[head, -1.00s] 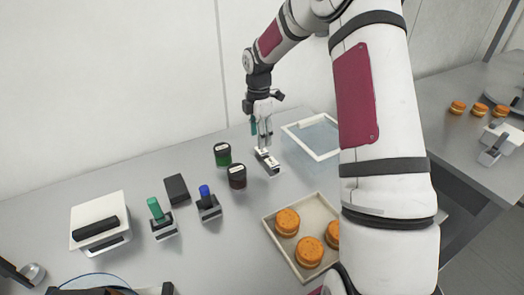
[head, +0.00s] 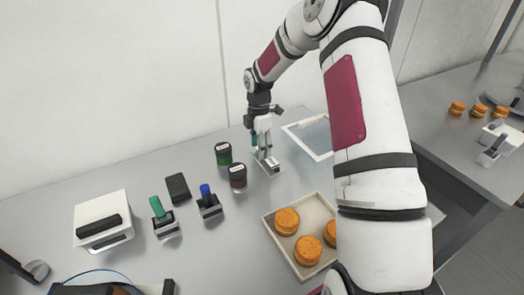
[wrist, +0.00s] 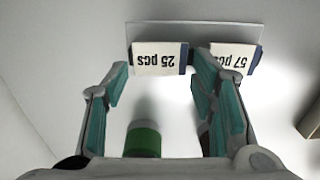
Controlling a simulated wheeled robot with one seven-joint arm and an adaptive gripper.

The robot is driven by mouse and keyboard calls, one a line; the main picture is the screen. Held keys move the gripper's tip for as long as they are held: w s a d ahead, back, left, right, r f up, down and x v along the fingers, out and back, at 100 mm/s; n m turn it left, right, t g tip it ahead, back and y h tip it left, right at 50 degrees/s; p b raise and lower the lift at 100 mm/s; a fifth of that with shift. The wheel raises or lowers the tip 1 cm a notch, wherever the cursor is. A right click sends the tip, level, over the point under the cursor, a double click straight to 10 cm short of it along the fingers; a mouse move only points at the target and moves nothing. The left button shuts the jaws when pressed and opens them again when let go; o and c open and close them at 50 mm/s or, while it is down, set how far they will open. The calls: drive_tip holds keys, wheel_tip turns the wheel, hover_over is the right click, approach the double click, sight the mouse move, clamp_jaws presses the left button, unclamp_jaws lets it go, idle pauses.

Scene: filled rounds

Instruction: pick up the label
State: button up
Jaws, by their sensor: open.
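Two white labels stand side by side on a clear plate in the wrist view. One reads "25 pcs" (wrist: 158,58) and the other "57 pcs" (wrist: 232,57); both look upside down there. In the head view the label plate (head: 272,167) lies on the grey table, partly hidden by my gripper (head: 263,152). My gripper is open with teal finger pads. In the wrist view its fingers (wrist: 160,72) lie on either side of the "25 pcs" label, the right one over the gap between the labels. Whether the pads touch it I cannot tell.
A green-filled jar (head: 223,154) and a dark jar (head: 238,176) stand just left of the labels. A clear white-rimmed bin (head: 318,154) is to the right. A tray (head: 275,242) of orange rounds is in front. Stamps and a white box (head: 102,213) are farther left.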

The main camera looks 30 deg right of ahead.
drive_tip(key=shift+f, duration=0.1)
drive_tip(key=shift+c, duration=0.6)
drive_tip(key=c, duration=0.4)
